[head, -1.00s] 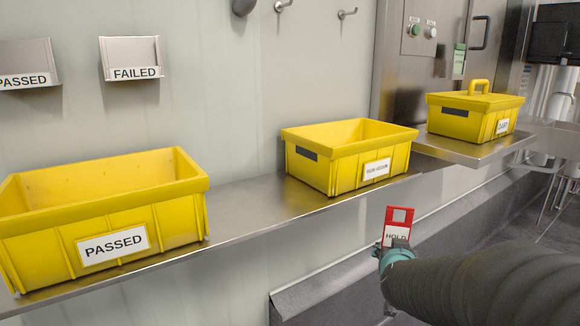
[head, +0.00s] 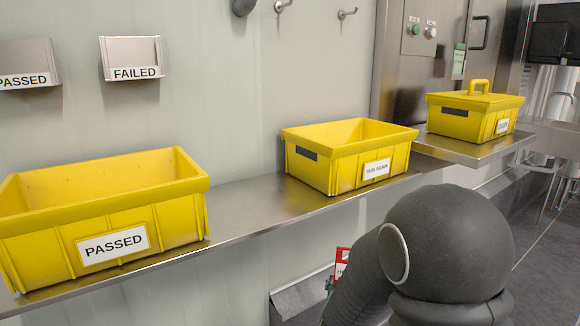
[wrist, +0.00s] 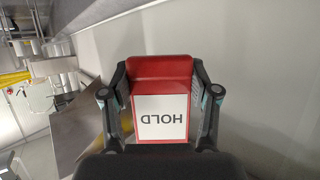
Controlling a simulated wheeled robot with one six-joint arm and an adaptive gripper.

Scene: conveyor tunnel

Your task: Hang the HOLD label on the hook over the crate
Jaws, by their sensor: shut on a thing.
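The HOLD label (wrist: 163,118), red with a white panel, is between the fingers of my gripper (wrist: 160,92) in the wrist view, with its lettering upside down. My gripper is shut on it. In the head view only a red edge of the label (head: 342,258) shows, low in the picture beside my dark arm, which hides most of the gripper. Two wall hooks, a left one (head: 283,6) and a right one (head: 347,13), are at the top and look empty. The yellow RUN AGAIN crate (head: 340,150) stands on the shelf below them.
A yellow PASSED crate (head: 110,225) stands at the left of the steel shelf (head: 245,215). A handled yellow box (head: 470,115) sits at the right. PASSED (head: 25,65) and FAILED (head: 131,58) holders are on the wall. The shelf between the two open crates is clear.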

